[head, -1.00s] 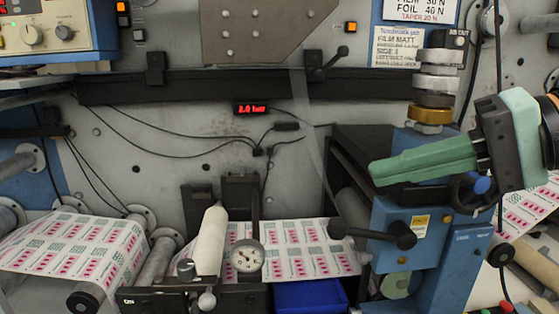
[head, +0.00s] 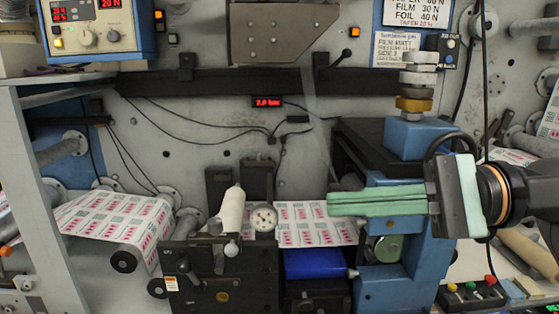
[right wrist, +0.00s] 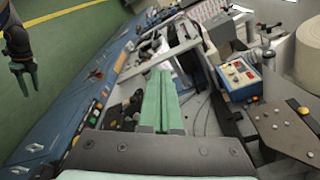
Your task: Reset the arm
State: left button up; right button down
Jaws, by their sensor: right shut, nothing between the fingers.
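My right gripper (head: 330,204) reaches in from the right in the head view, in front of the blue machine housing (head: 395,290). Its long green fingers lie together, pointing left, with nothing between them. They hide part of the housing. In the right wrist view the shut fingers (right wrist: 160,80) point away over the machine. My left gripper (right wrist: 24,76) shows small at the upper left of the right wrist view, over the green floor; its finger gap is too small to judge. It does not show in the head view.
A printed web (head: 118,220) runs over rollers at the left and continues past a dial gauge (head: 263,218). A blue bin (head: 315,264) sits below it. A push-button box (head: 470,294) is at lower right. A grey frame post (head: 45,200) stands at left.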

jog(key=w+d+f+n+t+h, duration=0.2)
jog(key=w+f+n+t, duration=0.3)
jog(key=f+n, duration=0.4)
jog(key=w+d+f+n+t+h, duration=0.25)
jog(key=f+n+t, duration=0.4)
jog(key=n, duration=0.45)
jog(key=w+d+f+n+t+h, duration=0.15)
jog(key=w+f+n+t, duration=0.25)
jog(key=f+n+t, duration=0.5)
jog(key=s+d+f+m+g+h, duration=0.25)
jog(key=f+m, duration=0.25)
jog(key=f, duration=0.3)
jog(key=s+d+f+m+g+h, duration=0.1)
jog(key=s+f+m+g+h, duration=0.2)
jog(key=f+m, duration=0.45)
pick_arm(q)
jog(key=shift+s+f, duration=0.1)
jog(key=shift+s, duration=0.25)
pick_arm(e)
jog(key=s+f+m+g+h, duration=0.3)
jog(key=s+f+m+g, duration=0.3)
jog(key=s+f, duration=0.9)
notch_tip(320, 180, down, 4)
jog(key=shift+s+a+f+m+g, duration=0.1)
jog(key=shift+s+a+m+g, duration=0.2)
jog(key=shift+g, duration=0.3)
